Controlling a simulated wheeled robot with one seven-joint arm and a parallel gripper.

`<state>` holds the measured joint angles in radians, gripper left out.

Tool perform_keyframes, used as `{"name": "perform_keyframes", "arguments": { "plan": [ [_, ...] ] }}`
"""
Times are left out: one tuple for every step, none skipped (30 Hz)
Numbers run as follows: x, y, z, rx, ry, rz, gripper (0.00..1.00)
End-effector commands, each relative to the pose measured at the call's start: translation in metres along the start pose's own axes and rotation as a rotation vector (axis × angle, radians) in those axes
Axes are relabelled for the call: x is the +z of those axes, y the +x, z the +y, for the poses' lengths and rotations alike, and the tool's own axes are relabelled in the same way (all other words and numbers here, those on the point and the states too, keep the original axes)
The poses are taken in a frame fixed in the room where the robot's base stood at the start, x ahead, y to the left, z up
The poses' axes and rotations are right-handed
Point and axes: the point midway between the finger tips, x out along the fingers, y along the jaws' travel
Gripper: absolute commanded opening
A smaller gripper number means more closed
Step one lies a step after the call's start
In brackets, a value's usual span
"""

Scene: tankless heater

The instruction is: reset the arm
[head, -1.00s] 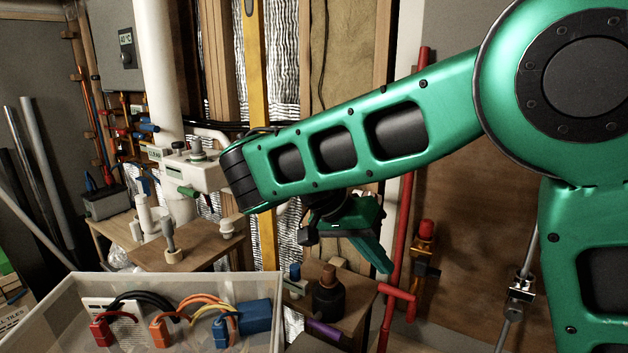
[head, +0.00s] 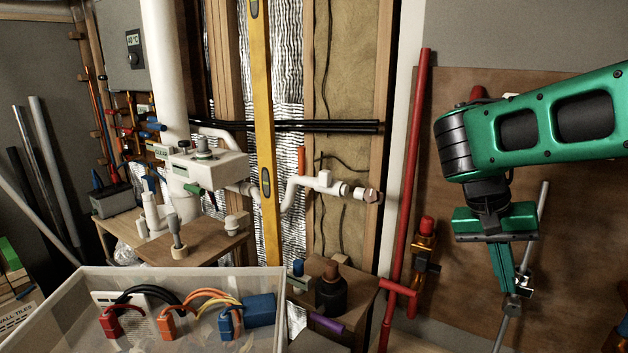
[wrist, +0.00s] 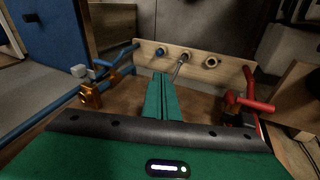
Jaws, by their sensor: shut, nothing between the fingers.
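My gripper (head: 503,290) hangs at the right side of the head view, pointing down. Its green fingers are together and hold nothing. In the wrist view the shut fingers (wrist: 162,97) point away from the camera toward a light wooden strip. My green arm reaches in from the right edge of the head view. In the head view, the gripper is in front of a brown panel and close to a thin grey metal rod; I cannot tell whether they touch.
A red pipe (head: 407,180) stands left of my gripper, with a red-topped brass valve (head: 424,245) beside it. A clear bin (head: 60,310) with coloured connectors is at front left. A white-pipe assembly (head: 205,168) is behind. The wrist view shows blue pipes (wrist: 115,75) and a red-handled valve (wrist: 250,103).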

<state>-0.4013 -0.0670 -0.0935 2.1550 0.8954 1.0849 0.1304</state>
Motion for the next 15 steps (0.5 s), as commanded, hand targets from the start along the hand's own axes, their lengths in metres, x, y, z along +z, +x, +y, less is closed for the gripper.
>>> {"name": "perform_keyframes", "arguments": {
  "plan": [
    [0.003, 0.011, 0.021, -0.02, 0.004, -0.024, 0.0],
    [0.006, 0.017, 0.03, -0.033, -0.001, -0.037, 0.0],
    [0.01, 0.025, 0.043, -0.052, -0.007, -0.055, 0.0],
    [0.014, 0.031, 0.051, -0.067, -0.01, -0.067, 0.0],
    [0.019, 0.037, 0.06, -0.083, -0.014, -0.078, 0.0],
    [0.026, 0.044, 0.07, -0.104, -0.019, -0.093, 0.0],
    [0.032, 0.05, 0.078, -0.122, -0.022, -0.103, 0.0],
    [0.038, 0.055, 0.084, -0.139, -0.025, -0.113, 0.0],
    [0.047, 0.062, 0.092, -0.165, -0.03, -0.125, 0.0],
    [0.054, 0.066, 0.098, -0.184, -0.033, -0.132, 0.0],
    [0.061, 0.071, 0.103, -0.203, -0.035, -0.14, 0.0],
    [0.071, 0.076, 0.108, -0.229, -0.038, -0.148, 0.0],
    [0.079, 0.08, 0.112, -0.248, -0.04, -0.153, 0.0],
    [0.086, 0.083, 0.115, -0.267, -0.042, -0.157, 0.0],
    [0.095, 0.087, 0.117, -0.291, -0.045, -0.162, 0.0]
  ]
}}
